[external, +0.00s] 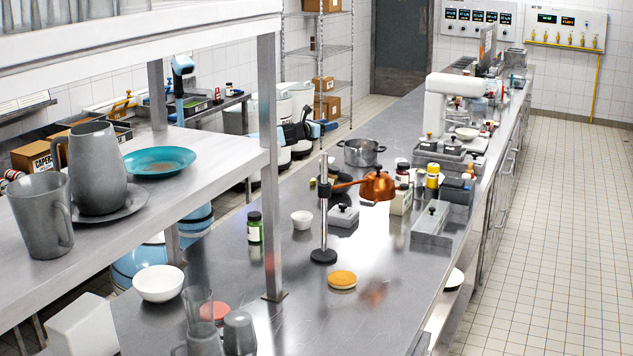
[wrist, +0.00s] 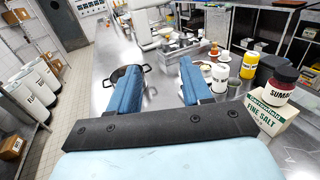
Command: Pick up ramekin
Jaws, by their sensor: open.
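A small white round dish that looks like the ramekin (external: 302,219) stands upright on the steel counter, left of a grey lidded container. I cannot make it out in the wrist view. My gripper (external: 326,127) is beyond the dish in the external view, raised near the counter's left side and well apart from it. In the wrist view my gripper (wrist: 157,66) has its two blue fingers spread with nothing between them.
A heat lamp (external: 376,186) on a post stands right of the dish. A steel pot (external: 360,152) is near my gripper. A salt box (wrist: 264,115) is at right.

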